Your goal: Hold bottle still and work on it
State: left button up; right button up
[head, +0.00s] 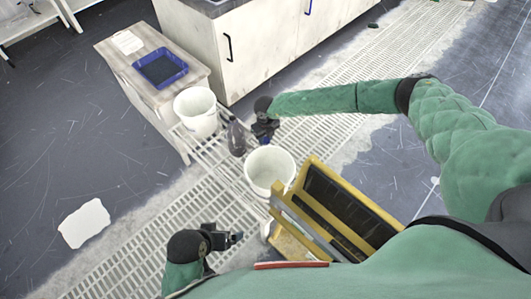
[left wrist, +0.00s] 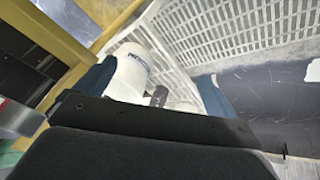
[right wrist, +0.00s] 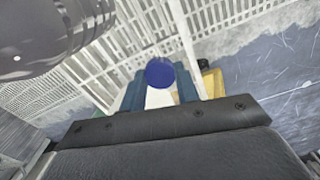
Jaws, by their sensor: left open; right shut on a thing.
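A dark grey bottle (head: 237,137) stands upright between two white buckets in the head view. A shiny grey ridged body (right wrist: 45,35), seemingly this bottle, fills the upper left of the right wrist view. My right gripper (head: 264,129) is just right of the bottle, apart from it. It is shut on a round blue cap-like piece (right wrist: 160,72), seen between its fingers. My left gripper (head: 236,238) is open at the lower middle, away from the bottle. A white lettered container (left wrist: 130,72) shows beyond its fingers; I see nothing held.
White buckets (head: 196,112) (head: 270,172) stand beside the bottle. A yellow cart (head: 340,205) is close in front of me. A cabinet (head: 110,55) with a blue tray (head: 161,68) stands behind left. Open floor lies at left, with a white sheet (head: 84,222).

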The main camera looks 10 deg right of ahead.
notch_tip(320, 180, down, 7)
jog(key=shift+s+r, duration=0.1)
notch_tip(320, 180, down, 3)
jog(key=shift+f+p, duration=0.1)
jog(key=shift+p, duration=0.2)
pick_arm(q)
jog(key=shift+s+a+r, duration=0.25)
jog(key=shift+a+r, duration=0.2)
jog(key=shift+a, duration=0.1)
jog(key=shift+f, duration=0.1)
pick_arm(e)
jog(key=shift+f, duration=0.2)
jog(key=o, duration=1.1)
pick_arm(q)
jog(key=shift+d, duration=0.2)
jog(key=shift+w, duration=0.1)
